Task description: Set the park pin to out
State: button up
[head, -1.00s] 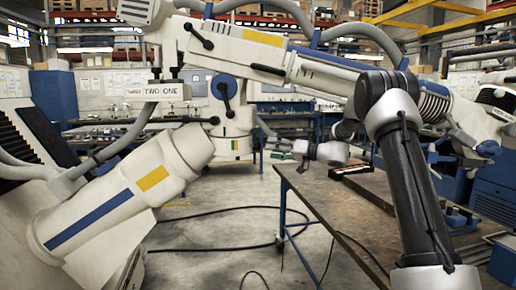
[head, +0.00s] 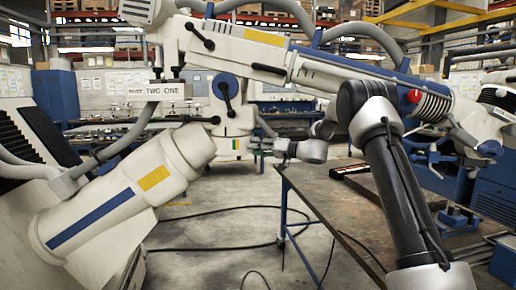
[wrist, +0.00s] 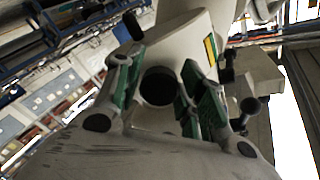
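The large white microscope arm (head: 330,72) spans the head view, joined to a white column (head: 232,122) with a yellow-green label. The column's label (wrist: 210,50) also shows in the wrist view. No part is marked as the park pin. Candidates are a red knob (head: 413,96) at the arm's right and a black-ended knob (wrist: 250,105) in the wrist view. My gripper (head: 278,148) is in front and right of the column. In the wrist view its green-padded fingers (wrist: 160,72) are apart, with a dark round end (wrist: 158,86) seen between them; contact is unclear.
Black levers (head: 267,69) stick out from the arm. A brown-topped table (head: 345,215) stands at right, under my arm. A white tilted cylinder housing (head: 125,195) is at left. Cables (head: 215,211) lie on the open floor between.

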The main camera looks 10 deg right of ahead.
grip_shut()
jog(key=shift+v, duration=1)
jog(key=shift+o, duration=2.1)
grip_release()
jog(key=shift+s+d+f, duration=0.25)
jog(key=shift+s+d, duration=0.15)
jog(key=shift+d, duration=0.2)
jog(key=shift+s+d+f, duration=0.2)
jog(key=shift+s+d, duration=0.15)
jog(key=shift+d, duration=0.2)
jog(key=shift+o, duration=0.9)
jog(key=shift+w+a+r+n+g+y, duration=0.2)
jog(key=shift+r+n+g+y, duration=0.1)
jog(key=shift+n+g, duration=0.15)
jog(key=s+v, duration=0.1)
jog(key=v, duration=0.9)
jog(key=shift+a+m+t, duration=0.15)
jog(key=shift+m+t, duration=0.3)
